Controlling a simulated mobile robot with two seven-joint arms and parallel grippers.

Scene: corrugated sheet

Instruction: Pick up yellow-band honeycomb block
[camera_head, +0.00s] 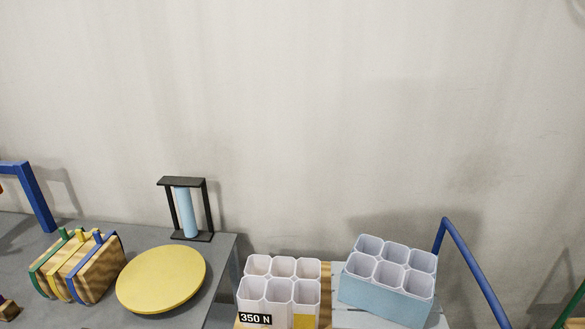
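A pale honeycomb block (280,290) with several open cells stands at the bottom centre. A black label reading "350 N" is on its front, and a yellow patch (304,321) shows at its lower right front. Its lower part is cut off by the picture's edge. A second honeycomb block (385,294), light blue on its sides, stands to its right, apart from it and turned at an angle. No yellow shows on this second block. Neither of my grippers is in view.
A grey table (222,275) holds a yellow disc (162,280), striped wooden boards (85,270) and a black frame (182,182) around a light blue cylinder (187,212). A blue bar (475,270) slants down at the right. A plain wall (300,110) stands behind.

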